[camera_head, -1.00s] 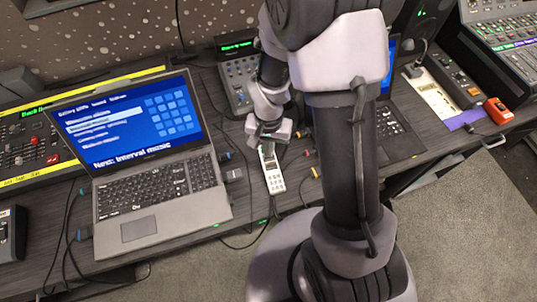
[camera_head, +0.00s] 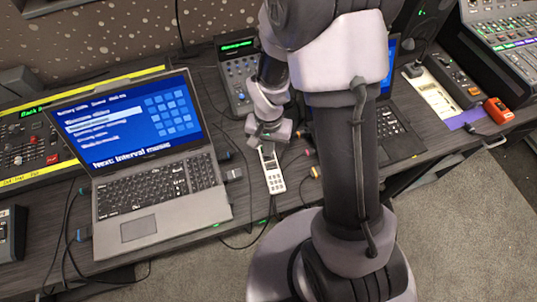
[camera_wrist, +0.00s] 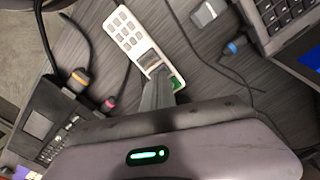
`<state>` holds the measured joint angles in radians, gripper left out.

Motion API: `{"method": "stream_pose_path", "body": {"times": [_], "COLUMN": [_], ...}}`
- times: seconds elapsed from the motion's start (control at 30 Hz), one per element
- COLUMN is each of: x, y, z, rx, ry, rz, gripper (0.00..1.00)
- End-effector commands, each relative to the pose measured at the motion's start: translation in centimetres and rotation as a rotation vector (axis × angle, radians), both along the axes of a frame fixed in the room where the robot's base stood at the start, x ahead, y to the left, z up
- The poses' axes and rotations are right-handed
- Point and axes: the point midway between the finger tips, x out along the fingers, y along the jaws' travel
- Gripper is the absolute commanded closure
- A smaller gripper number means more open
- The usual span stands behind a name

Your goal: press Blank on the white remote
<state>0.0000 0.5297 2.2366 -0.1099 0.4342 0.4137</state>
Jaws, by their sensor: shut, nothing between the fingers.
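The white remote (camera_head: 272,172) lies on the dark wood desk between the two laptops. It also shows in the wrist view (camera_wrist: 132,33), with a grid of grey keys at one end and a green part at the end near my gripper. My gripper (camera_head: 268,143) is shut and empty at the far end of the remote. In the wrist view the closed fingertips (camera_wrist: 158,72) overlap the remote beside its small dark window. I cannot tell whether they touch it. Key labels are too small to read, and the fingers hide part of that end.
A laptop (camera_head: 150,160) with a blue screen stands open to the left. A second laptop (camera_head: 398,135) is partly behind my arm. Cables with coloured plugs (camera_wrist: 78,80) lie close to the remote. A grey control unit (camera_head: 236,75) stands behind it.

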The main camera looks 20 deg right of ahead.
Motion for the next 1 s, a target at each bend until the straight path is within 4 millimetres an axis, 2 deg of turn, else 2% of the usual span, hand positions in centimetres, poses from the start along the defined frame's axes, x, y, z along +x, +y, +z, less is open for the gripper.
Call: {"method": "stream_pose_path", "body": {"times": [1.0], "x": [0.0], "y": [0.0], "z": [-1.3], "rx": [0.0], "ry": [0.0], "rz": [0.0], "gripper": [1.0]}}
